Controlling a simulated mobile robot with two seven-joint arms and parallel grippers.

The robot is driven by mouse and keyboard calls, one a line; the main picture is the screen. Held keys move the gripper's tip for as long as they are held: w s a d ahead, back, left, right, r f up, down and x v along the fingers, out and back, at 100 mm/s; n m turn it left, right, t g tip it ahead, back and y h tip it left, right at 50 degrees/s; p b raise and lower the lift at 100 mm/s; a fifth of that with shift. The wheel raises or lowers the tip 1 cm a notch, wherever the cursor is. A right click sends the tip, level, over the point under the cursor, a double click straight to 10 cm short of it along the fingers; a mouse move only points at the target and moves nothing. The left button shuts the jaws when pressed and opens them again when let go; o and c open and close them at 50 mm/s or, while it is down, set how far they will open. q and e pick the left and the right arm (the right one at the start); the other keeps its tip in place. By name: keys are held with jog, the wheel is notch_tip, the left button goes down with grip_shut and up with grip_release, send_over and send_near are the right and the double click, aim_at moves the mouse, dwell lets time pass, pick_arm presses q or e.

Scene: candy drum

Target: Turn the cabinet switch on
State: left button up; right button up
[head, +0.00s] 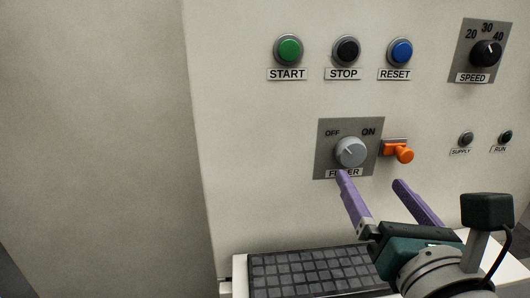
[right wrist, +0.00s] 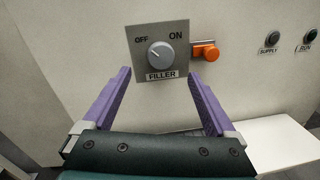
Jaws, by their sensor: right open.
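The cabinet switch is a round grey knob (head: 350,152) on a square grey plate marked FILLER, with OFF at upper left and ON at upper right. Its pointer line is tilted toward the upper left, on the OFF side. It also shows in the right wrist view (right wrist: 161,54). My right gripper (head: 371,178) has two purple fingers and is open and empty. It is below the knob, and in the wrist view the knob lies ahead, between and beyond the fingertips (right wrist: 162,75). I see no contact with the knob. My left gripper is not in view.
An orange handle (head: 402,152) on a small metal bracket sticks out just right of the switch plate. START (head: 289,50), STOP (head: 346,50) and RESET (head: 399,52) buttons sit above, with a SPEED dial (head: 485,53) at upper right. A dark gridded tray (head: 310,272) is below.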

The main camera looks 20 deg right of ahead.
aim_at(354, 153)
jog(key=x, duration=0.8)
jog(key=shift+w+d+r, duration=0.1)
jog(key=shift+w+d, duration=0.05)
jog(key=shift+c, duration=0.2)
jog(key=c, duration=1.3)
